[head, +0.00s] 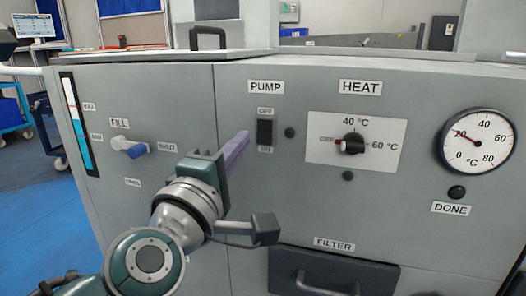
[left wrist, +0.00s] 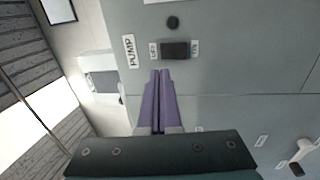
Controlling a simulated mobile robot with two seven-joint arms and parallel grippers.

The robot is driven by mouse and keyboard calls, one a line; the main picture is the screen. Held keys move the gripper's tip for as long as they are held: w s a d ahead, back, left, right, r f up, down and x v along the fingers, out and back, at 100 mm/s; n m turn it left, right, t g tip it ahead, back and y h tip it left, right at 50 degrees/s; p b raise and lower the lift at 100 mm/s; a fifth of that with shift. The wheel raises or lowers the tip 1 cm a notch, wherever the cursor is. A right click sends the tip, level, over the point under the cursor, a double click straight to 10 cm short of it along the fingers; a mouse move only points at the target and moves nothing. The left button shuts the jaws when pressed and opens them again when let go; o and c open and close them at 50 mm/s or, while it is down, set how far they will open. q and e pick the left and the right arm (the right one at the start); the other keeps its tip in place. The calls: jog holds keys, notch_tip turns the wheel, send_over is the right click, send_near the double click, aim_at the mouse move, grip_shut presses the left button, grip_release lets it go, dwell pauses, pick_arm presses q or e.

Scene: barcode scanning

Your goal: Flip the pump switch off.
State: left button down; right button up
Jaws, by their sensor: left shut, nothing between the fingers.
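The pump switch (head: 264,131) is a black rocker on the grey machine front, under the PUMP label (head: 265,87), with OFF above it and ON below. Which way it is tipped is too small to tell. My left gripper (head: 243,138) is shut and empty, its purple fingers pointing at the panel just left of the switch. In the left wrist view the closed fingertips (left wrist: 160,72) lie just below the switch (left wrist: 175,49) in the picture. Whether they touch the panel I cannot tell. My right gripper is not in view.
The heat knob (head: 354,143) and round temperature gauge (head: 476,141) are right of the switch. The fill handle (head: 129,148) and level gauge (head: 76,122) are to the left. A black filter drawer (head: 335,272) is below. The panel around the switch is flat.

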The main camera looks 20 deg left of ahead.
pick_arm(q)
jog(key=s+r+p, duration=0.1)
jog(key=s+p, duration=0.1)
jog(key=s, duration=0.5)
jog(key=shift+r, duration=0.3)
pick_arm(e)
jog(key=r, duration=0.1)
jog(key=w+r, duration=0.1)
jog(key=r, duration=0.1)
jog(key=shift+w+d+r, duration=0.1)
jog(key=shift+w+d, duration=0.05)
